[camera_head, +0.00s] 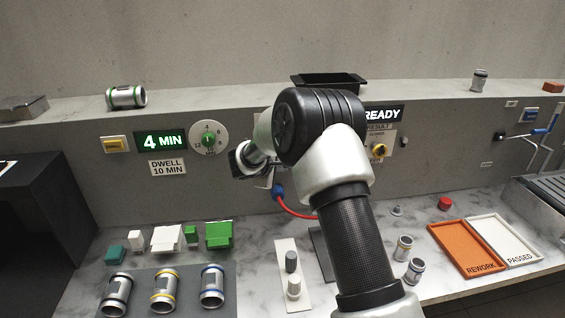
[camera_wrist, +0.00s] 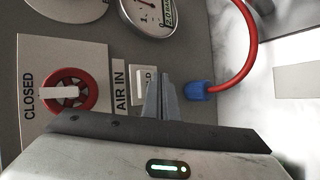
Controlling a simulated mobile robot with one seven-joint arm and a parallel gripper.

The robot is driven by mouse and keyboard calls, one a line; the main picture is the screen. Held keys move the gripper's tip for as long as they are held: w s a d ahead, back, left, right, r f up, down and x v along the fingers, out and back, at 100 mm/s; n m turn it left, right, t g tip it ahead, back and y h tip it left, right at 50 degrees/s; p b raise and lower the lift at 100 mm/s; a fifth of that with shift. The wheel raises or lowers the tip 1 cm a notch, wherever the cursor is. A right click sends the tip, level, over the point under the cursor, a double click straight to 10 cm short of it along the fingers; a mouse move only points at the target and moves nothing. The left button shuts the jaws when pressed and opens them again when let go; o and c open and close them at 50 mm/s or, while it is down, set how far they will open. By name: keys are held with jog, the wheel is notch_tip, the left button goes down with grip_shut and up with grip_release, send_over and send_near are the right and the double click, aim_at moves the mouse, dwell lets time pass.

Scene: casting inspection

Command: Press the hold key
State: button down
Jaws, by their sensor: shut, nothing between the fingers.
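A small pale key (camera_wrist: 141,84) sits on a plate on the panel in the wrist view. Its lettering is partly covered; only a final "D" shows, so I cannot fully read it. My gripper (camera_wrist: 163,80) is shut and empty, with its fingertips just beside this key and overlapping the plate's edge. I cannot tell whether they touch the panel. In the head view my arm hides this part of the panel and the key, and the dark gripper body (camera_head: 241,160) shows near the wall.
In the wrist view, a red valve knob (camera_wrist: 70,92) marked CLOSED, a gauge (camera_wrist: 150,14) and a blue fitting (camera_wrist: 197,90) with a red hose surround the key.

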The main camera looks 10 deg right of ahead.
jog(key=shift+w, duration=0.1)
dwell(0.5)
jog(key=shift+w+b, duration=0.35)
jog(key=shift+w, duration=0.35)
dwell(0.5)
jog(key=shift+s+b, duration=0.1)
jog(key=shift+b, duration=0.25)
jog(key=shift+s+b, duration=0.7)
jog(key=shift+b, duration=0.05)
